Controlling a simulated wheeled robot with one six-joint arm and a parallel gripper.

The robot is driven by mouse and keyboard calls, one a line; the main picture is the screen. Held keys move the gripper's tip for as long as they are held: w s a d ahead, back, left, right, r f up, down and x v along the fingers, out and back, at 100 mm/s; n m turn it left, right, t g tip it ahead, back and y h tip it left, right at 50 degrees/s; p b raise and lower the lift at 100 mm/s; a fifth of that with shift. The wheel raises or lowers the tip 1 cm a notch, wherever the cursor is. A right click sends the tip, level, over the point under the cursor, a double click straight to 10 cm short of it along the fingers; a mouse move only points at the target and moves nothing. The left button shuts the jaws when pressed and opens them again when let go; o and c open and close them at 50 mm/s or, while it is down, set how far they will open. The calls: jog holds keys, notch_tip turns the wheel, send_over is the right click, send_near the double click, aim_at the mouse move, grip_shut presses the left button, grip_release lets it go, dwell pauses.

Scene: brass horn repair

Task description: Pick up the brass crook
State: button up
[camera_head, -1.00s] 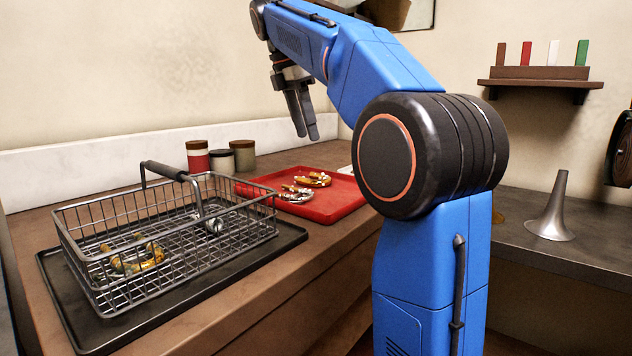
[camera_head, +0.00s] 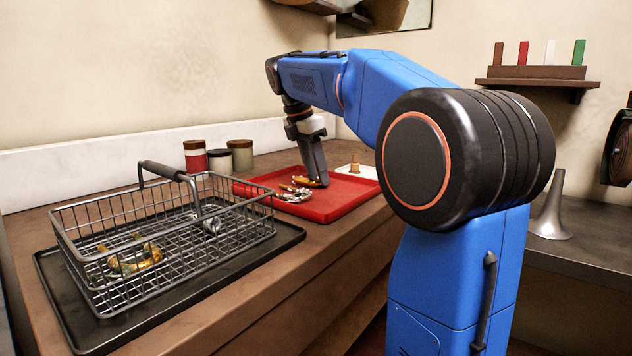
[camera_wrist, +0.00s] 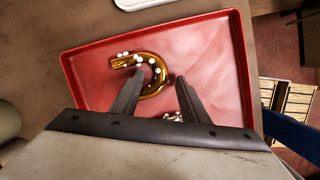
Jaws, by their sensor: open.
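The brass crook (camera_wrist: 158,72) is a curved golden tube with white specks, lying on the red tray (camera_wrist: 215,45). In the head view the crook (camera_head: 305,181) is partly hidden behind my gripper. My gripper (camera_head: 319,184) points down into the tray beside the crook. In the wrist view my gripper (camera_wrist: 157,92) is open, its left fingertip close to or over the crook's lower curve and its right finger over bare tray. I cannot tell whether it touches. A silvery speckled piece (camera_head: 293,195) lies on the tray nearer the front, mostly hidden in the wrist view.
A wire basket (camera_head: 262,216) with a brass piece (camera_head: 132,260) inside stands on a dark mat (camera_head: 262,245) at left. Several jars (camera_head: 219,158) stand behind the tray. A white tray (camera_head: 362,171) is at the tray's far right. A silver cone (camera_head: 552,212) stands on the right counter.

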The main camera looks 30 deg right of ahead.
jog(key=shift+d+f, duration=0.1)
jog(key=shift+f, duration=0.3)
grip_shut()
jog(key=shift+r, duration=0.1)
